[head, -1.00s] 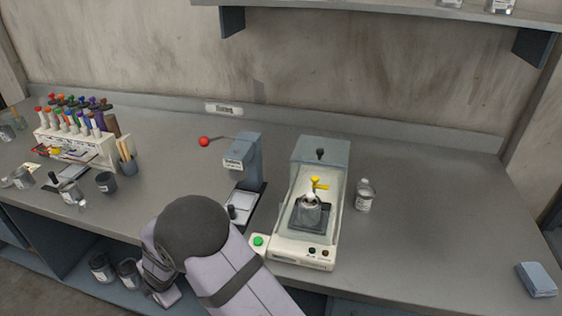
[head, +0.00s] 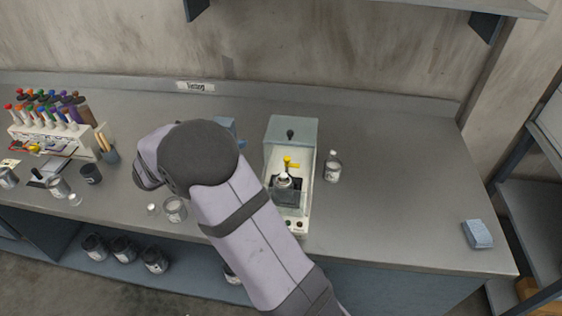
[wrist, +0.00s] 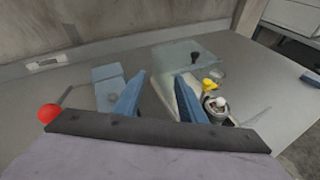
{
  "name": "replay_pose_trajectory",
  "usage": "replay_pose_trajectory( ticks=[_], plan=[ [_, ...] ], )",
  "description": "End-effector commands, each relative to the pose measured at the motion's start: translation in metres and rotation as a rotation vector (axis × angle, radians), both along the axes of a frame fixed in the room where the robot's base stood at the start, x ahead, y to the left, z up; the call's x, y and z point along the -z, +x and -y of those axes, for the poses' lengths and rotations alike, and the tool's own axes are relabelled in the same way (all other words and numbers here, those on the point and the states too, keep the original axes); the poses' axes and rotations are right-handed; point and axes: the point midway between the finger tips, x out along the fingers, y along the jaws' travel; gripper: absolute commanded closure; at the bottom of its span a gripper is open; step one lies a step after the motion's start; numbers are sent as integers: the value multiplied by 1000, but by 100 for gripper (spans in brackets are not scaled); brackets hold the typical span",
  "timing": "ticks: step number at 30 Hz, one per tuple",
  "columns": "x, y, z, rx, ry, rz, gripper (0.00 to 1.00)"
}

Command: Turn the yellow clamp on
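The yellow clamp (head: 290,162) sits on top of a small metal can (head: 284,179) inside the white milling machine (head: 305,226). The machine's clear lid (head: 291,131) with a black knob stands at its back. In the wrist view the yellow clamp (wrist: 209,85) is to the right of my gripper, above the can (wrist: 216,105). My gripper (wrist: 160,92) shows two blue fingers spread apart with nothing between them. It is apart from the clamp. In the head view my arm hides the gripper and part of the machine's left side.
A blue-grey press device (wrist: 108,88) and a red ball-ended lever (wrist: 48,113) are left of the fingers. A bottle (head: 332,167) stands right of the machine. A rack of coloured tubes (head: 52,132) is at the left.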

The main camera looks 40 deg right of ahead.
Motion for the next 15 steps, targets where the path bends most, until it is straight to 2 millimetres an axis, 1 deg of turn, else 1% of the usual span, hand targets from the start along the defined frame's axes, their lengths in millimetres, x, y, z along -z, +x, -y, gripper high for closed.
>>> replay_pose_trajectory(
  ticks=[1,3,6,9,15],
  plan=[
    [22,-17,17,78,1,-35,63],
    [37,-38,34,167,8,-80,63],
    [50,-61,47,258,16,-131,63],
    [54,-72,53,302,21,-155,63],
    [54,-74,56,312,22,-162,63]
  ],
)
